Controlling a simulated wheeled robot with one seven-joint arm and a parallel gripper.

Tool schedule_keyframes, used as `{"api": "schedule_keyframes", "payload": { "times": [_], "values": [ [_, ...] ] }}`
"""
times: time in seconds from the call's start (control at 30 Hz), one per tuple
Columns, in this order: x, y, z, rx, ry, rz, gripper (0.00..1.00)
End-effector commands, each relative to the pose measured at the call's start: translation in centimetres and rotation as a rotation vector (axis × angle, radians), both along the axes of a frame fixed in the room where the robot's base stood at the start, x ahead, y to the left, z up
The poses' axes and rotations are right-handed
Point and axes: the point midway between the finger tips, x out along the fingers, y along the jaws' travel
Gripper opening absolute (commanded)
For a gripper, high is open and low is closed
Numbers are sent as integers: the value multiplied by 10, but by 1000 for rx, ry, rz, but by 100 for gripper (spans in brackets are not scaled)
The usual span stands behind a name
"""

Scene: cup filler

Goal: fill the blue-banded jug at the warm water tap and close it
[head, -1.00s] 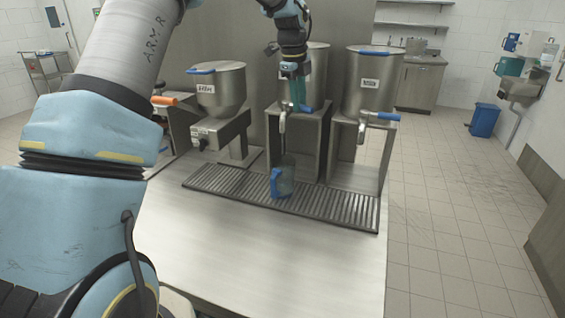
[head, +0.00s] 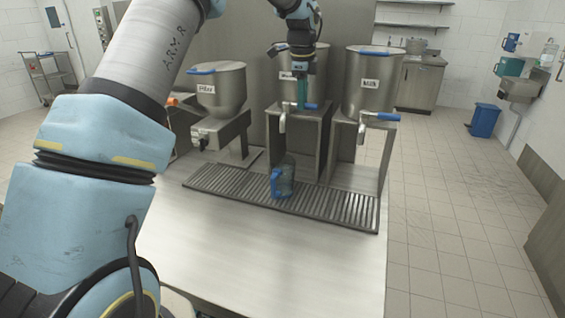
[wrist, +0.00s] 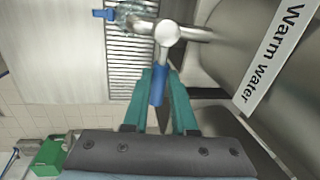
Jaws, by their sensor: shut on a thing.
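The warm water tap (head: 283,123) is on the middle steel container. Its blue lever (head: 311,106) also shows in the wrist view (wrist: 157,92). My gripper (head: 301,106) is shut on this lever, with its green fingers (wrist: 164,78) on either side of it. The clear jug (head: 287,178) with a blue handle and band stands upright on the drip grate below the tap. In the wrist view the jug (wrist: 132,16) is partly hidden by the tap. I cannot make out a stream or the water level.
A hopper (head: 220,88) stands to the left and another container (head: 372,90) to the right, with its own blue-levered tap (head: 380,117). The slatted grate (head: 340,212) runs under them. The steel counter (head: 260,250) in front is clear.

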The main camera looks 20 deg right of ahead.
Motion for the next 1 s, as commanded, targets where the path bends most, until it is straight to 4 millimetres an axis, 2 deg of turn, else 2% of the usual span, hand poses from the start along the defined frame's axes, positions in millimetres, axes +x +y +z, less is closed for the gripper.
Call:
{"api": "schedule_keyframes", "payload": {
  "times": [0.3,0.33,0.6,0.87,1.0],
  "values": [
    [4,-3,2,-7,-9,42,0],
    [4,-3,2,-8,-9,42,29],
    [3,-3,1,-5,-6,41,60],
    [3,-2,1,-4,-4,40,61],
    [1,-1,10,-5,-6,40,61]
  ]
}}
